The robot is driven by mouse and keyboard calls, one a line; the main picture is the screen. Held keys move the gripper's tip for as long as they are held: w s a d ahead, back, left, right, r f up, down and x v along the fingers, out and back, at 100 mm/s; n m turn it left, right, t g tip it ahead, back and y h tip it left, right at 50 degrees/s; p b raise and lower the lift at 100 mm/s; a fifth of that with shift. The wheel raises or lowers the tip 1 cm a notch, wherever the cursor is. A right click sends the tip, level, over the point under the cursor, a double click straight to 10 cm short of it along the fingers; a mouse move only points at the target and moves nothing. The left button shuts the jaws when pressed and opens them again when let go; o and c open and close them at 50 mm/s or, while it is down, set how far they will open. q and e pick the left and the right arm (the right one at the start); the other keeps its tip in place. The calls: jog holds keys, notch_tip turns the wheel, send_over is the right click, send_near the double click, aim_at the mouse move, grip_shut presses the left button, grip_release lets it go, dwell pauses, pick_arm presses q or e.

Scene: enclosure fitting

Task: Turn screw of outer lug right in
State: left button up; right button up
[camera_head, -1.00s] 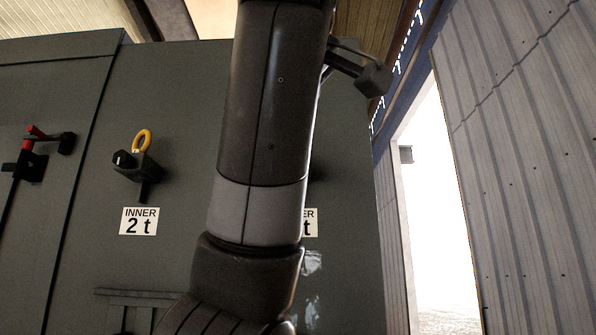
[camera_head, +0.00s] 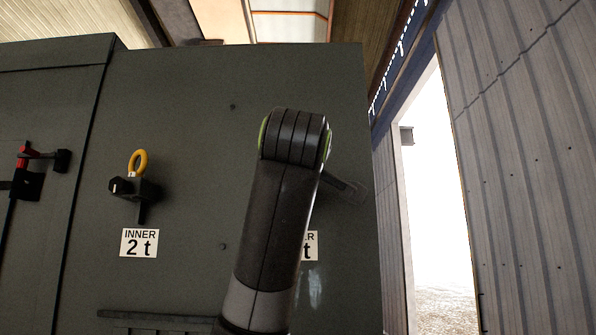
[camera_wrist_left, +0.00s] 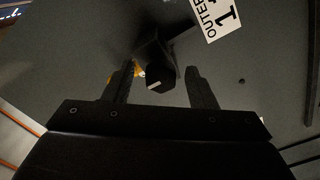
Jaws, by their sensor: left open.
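In the left wrist view, a black screw head (camera_wrist_left: 158,80) with a white mark sits on a dark lug (camera_wrist_left: 155,50) on the grey-green enclosure wall. A bit of yellow (camera_wrist_left: 139,72) shows beside the left-hand finger. My left gripper (camera_wrist_left: 160,67) is open, with one finger on each side of the screw head in the picture. I cannot tell whether the fingers touch it. A label reading OUTER 1 (camera_wrist_left: 220,16) is near the lug. In the head view, an arm of mine covers the middle of the enclosure (camera_head: 190,85) and hides this lug. My right gripper is not in view.
An inner lug (camera_head: 136,188) with a yellow eye stands above an INNER 2 t label (camera_head: 139,243). A red and black clamp (camera_head: 28,170) is at far left. A ribbed metal wall (camera_head: 520,150) stands at right.

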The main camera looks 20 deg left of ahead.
pick_arm(q)
jog(key=shift+w+a+f, duration=0.1)
jog(key=shift+w+a, duration=0.15)
jog(key=shift+w, duration=0.4)
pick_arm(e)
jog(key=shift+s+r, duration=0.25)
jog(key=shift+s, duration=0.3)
pick_arm(q)
jog(key=shift+s+d, duration=0.1)
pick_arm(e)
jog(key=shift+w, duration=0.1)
pick_arm(q)
jog(key=shift+c, duration=1)
jog(key=c, duration=0.8)
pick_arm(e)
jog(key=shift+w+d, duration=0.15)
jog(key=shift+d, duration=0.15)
